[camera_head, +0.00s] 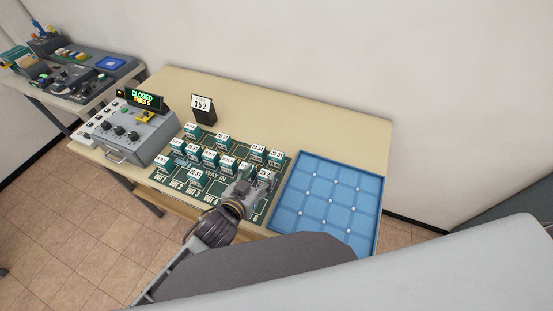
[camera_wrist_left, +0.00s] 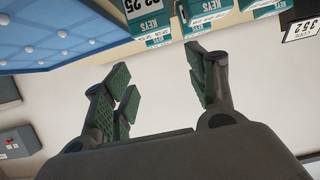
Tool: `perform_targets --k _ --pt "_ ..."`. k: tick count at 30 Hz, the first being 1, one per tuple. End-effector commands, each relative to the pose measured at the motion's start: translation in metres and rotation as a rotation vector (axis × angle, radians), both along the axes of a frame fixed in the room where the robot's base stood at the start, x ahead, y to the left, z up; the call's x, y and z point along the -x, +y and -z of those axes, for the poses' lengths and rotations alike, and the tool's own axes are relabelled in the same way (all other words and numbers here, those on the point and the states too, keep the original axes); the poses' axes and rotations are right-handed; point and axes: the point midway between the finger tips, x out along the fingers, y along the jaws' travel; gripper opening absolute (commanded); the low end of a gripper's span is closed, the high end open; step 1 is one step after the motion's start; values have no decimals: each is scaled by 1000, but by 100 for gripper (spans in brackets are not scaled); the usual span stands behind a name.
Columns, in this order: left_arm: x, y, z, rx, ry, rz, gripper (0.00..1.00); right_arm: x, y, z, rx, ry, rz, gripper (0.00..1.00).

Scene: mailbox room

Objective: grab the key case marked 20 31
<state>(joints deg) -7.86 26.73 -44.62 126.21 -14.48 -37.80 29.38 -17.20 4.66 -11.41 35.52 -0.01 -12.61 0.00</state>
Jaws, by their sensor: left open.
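Several small teal key cases with white number labels stand on a dark green board (camera_head: 167,180) on the table. Beyond the fingertips is a key case (camera_wrist_left: 145,22) with a label ending in 25. My right gripper is not in view.
A blue tray (camera_head: 376,190) with a grid of pale knobs lies right of the board. A grey control box (camera_head: 128,130) with a CLOSED display stands at left. A second equipment table is at far left.

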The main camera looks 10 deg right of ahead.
Motion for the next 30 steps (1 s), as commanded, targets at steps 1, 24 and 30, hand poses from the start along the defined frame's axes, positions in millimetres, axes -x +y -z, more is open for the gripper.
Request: perform_targets --k 1,24,30 --pt "0 0 0 0 0 0 57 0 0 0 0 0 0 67" --pt "-43 -29 20 0 0 -1 57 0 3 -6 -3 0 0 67" --pt "-56 -38 27 1 1 0 57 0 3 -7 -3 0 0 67"
